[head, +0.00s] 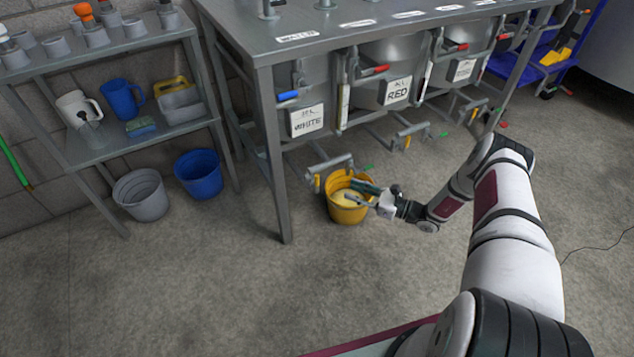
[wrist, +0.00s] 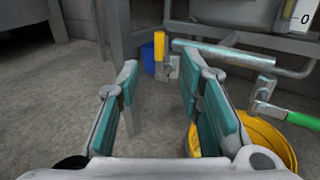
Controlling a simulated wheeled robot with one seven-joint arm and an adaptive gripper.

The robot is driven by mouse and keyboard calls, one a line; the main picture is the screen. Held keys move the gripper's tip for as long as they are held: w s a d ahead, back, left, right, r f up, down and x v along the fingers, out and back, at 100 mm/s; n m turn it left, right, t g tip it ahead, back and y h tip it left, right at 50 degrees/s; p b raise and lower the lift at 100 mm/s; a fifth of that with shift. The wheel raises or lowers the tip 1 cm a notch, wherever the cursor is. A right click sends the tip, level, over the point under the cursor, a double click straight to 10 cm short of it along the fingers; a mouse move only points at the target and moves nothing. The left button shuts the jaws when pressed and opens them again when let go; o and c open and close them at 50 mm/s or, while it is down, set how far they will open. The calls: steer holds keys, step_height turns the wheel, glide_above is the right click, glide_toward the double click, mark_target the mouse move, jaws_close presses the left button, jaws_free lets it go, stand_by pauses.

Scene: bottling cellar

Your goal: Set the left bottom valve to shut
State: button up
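The bottom outlet pipe (head: 331,163) of the left tank, labelled WHITE (head: 306,120), sits low under the bench. A yellow lever (head: 317,183) is at its left end and a green lever (head: 368,167) at its right. In the wrist view the yellow lever (wrist: 159,46) stands upright at the pipe's left end, and the green lever (wrist: 302,121) points right. I cannot tell which lever is the task's valve. My gripper (wrist: 160,78) is open and empty, its fingers pointing towards the pipe, apart from both levers. In the head view my gripper (head: 360,192) is over the yellow bucket.
The yellow bucket (head: 348,212), with pale contents, stands on the floor below the pipe. The bench leg (head: 275,165) is to the left. A grey bucket (head: 142,194) and a blue bucket (head: 198,174) stand by the shelf. The floor in front is clear.

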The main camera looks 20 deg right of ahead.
mark_target(317, 183)
steer(key=b+x, duration=0.4)
steer(key=x, duration=0.9)
steer(key=shift+w+a, duration=0.25)
steer(key=shift+c, duration=0.3)
jaws_close()
